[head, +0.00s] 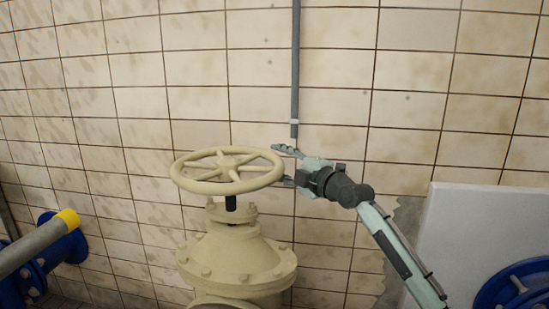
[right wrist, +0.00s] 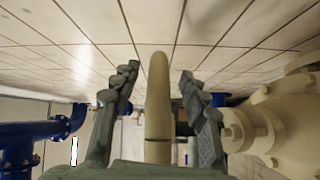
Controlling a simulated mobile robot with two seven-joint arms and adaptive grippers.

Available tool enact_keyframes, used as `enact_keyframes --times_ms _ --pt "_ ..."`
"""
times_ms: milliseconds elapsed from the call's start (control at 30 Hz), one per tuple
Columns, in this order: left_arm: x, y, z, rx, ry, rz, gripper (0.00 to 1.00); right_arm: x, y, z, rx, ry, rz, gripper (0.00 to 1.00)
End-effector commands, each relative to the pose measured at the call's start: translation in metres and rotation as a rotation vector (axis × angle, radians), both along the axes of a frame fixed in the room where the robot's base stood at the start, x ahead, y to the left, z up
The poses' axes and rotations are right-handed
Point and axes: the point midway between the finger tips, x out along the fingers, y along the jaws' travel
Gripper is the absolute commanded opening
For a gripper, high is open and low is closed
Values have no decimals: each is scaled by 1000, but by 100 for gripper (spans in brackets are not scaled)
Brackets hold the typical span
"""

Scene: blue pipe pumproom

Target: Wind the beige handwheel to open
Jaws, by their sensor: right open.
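The beige handwheel (head: 229,164) lies nearly flat on a dark stem above a beige valve body (head: 238,262), left of the middle in the head view. My right gripper (head: 281,165) is at the right side of its rim, with one finger above and one below the rim's level in the picture. In the right wrist view, a rounded beige piece of the rim (right wrist: 158,100) stands between the two open fingers of the right gripper (right wrist: 158,78). Gaps show on both sides, so the fingers look apart from it. My left gripper is not in view.
A tiled wall (head: 420,60) stands behind the valve, with a thin grey vertical pipe (head: 295,70) above my right gripper. Blue piping (head: 68,240) is at the lower left. A pale panel (head: 470,225) and a blue wheel-like part (head: 520,287) are at the lower right.

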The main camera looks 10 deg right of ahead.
Motion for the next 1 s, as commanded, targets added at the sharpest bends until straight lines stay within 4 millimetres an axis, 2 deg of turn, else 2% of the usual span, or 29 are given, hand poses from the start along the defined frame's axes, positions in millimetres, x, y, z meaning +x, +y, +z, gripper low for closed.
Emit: enact_keyframes --times_ms 200,467,833,1000 --pt "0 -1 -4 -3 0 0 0 17 7 1 -1 -1 -1 44" --pt "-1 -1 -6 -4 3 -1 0 18 8 0 -1 -1 -1 44" --pt "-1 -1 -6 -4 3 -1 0 18 8 0 -1 0 -1 0" --pt "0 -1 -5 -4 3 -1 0 18 8 0 -1 1 -1 0"
